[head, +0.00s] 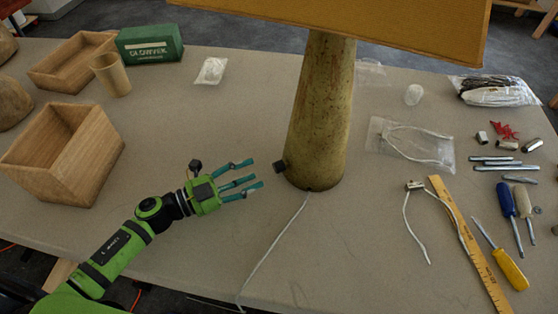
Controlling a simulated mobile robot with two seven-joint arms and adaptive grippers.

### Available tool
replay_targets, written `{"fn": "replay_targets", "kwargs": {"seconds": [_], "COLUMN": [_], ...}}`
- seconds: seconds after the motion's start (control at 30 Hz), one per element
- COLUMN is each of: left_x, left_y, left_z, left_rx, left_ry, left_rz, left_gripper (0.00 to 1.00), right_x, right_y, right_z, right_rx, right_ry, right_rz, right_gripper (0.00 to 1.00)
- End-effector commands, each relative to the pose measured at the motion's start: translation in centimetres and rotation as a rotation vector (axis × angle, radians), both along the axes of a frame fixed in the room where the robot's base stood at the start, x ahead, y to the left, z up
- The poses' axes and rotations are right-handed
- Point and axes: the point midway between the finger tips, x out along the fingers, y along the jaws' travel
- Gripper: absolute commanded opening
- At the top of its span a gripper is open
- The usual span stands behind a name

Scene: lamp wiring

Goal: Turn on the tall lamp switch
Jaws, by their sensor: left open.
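The tall lamp (322,110) stands upright on the table, with a mottled olive-tan tapered base and a wide mustard shade (370,24) cut off by the top edge. A dark switch knob (279,167) sticks out of the lower left side of the base. A white cord (272,245) runs from the foot of the base toward the front edge. My left gripper (245,175) is open and empty, left of the switch, with its fingers pointing at it and a small gap between. My right gripper is not in view.
Wooden boxes (62,160), a tan cup (110,75) and a green box (150,44) stand at the left. A bagged cord (410,145), a ruler (470,245), screwdrivers (500,255) and small metal parts lie at the right. The table between the boxes and lamp is mostly clear.

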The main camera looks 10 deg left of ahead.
Motion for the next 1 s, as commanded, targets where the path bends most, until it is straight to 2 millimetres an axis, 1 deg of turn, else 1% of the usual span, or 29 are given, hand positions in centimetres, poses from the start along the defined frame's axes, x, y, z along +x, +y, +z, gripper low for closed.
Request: {"fn": "replay_targets", "kwargs": {"seconds": [0.03,0.1,0.17,0.2,0.3,0.4,0.47,0.53,0.73,0.83,1.0], "left_x": [-0.1,-0.1,0.1,0.3,1.2,2.2,2.8,3.4,4.3,4.4,4.4], "left_y": [0.0,-0.1,-0.3,-0.5,-1.5,-2.8,-3.6,-4.3,-5.5,-5.6,-5.6], "left_z": [-0.9,-1.0,-0.9,-0.8,-0.5,-0.5,-0.5,-0.6,-0.8,-0.9,-0.9], "left_rx": [0.0,-0.001,-0.002,-0.003,-0.004,-0.005,-0.005,-0.004,-0.002,-0.001,-0.001], "left_ry": [0.001,0.0,0.0,0.0,-0.002,-0.002,-0.001,-0.002,0.0,0.0,0.0], "left_rz": [-0.001,-0.002,-0.001,0.0,0.001,0.001,0.001,0.001,0.001,0.002,0.002], "left_gripper": [0.5,0.5,0.5,0.5,0.5,0.5,0.5,0.5,0.5,0.5,0.5], "right_x": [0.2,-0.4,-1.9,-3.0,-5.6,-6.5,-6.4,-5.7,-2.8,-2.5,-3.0], "right_y": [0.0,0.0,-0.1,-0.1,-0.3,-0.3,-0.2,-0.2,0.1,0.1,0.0], "right_z": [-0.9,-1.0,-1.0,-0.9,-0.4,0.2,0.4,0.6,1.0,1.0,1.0], "right_rx": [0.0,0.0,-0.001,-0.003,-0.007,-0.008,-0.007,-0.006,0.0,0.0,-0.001], "right_ry": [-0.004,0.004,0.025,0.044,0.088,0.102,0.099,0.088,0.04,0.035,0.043], "right_rz": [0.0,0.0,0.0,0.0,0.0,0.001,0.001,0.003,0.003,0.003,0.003], "right_gripper": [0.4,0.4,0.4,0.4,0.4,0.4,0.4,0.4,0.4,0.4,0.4]}}
